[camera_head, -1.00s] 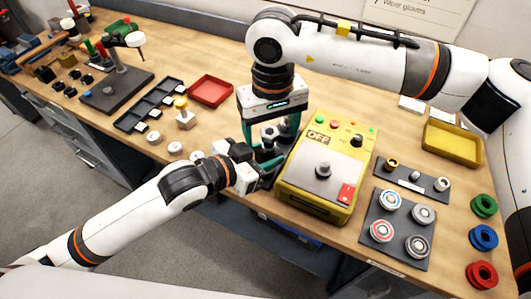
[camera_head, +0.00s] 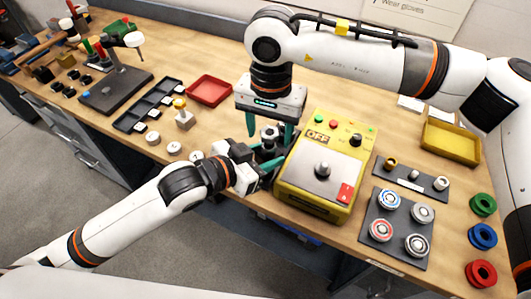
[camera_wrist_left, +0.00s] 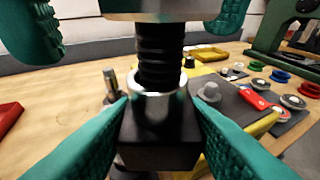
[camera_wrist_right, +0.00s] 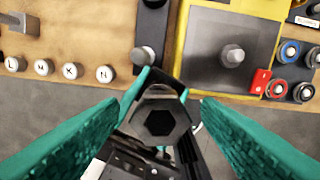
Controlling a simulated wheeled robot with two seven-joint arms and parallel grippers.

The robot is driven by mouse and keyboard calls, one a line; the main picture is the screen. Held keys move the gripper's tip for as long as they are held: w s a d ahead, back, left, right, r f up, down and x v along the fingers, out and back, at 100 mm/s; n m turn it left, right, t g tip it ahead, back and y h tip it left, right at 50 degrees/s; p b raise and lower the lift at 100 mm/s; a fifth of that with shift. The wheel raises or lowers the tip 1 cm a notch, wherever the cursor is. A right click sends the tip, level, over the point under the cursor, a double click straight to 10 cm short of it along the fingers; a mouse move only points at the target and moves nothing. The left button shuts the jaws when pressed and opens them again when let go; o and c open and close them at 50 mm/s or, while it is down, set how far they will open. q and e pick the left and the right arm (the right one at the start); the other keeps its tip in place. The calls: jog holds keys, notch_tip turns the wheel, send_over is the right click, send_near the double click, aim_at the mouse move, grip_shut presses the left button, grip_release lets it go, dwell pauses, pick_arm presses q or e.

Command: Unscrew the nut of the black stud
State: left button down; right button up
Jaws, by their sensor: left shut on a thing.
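My left gripper (camera_head: 262,166) is shut on the dark block at the base of the black stud (camera_wrist_left: 158,50); the block (camera_wrist_left: 160,140) sits between its fingers in the left wrist view. The stud stands upright, with black threads and a shiny silver collar (camera_wrist_left: 157,84) low on it. My right gripper (camera_head: 269,132) is above, pointing down, its fingers apart on both sides of the stud's top. In the right wrist view a dark hexagonal end (camera_wrist_right: 160,120) shows between the open fingers, apart from them. I cannot tell clearly where the nut sits on the stud.
A yellow control box (camera_head: 310,195) stands close on the right. Two dark plates with small parts and several coloured rings lie beyond it. A red tray (camera_head: 209,90) and a dark compartment tray (camera_head: 134,121) lie to the left. The bench's front edge is close below my left gripper.

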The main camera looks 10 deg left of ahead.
jog(key=c, duration=1)
jog(key=n, duration=0.5)
jog(key=shift+n, duration=0.3)
jog(key=shift+c, duration=0.2)
jog(key=n, duration=0.6)
jog(key=o, duration=1.8)
jog(key=shift+o, duration=0.2)
jog(key=shift+s+a, duration=0.15)
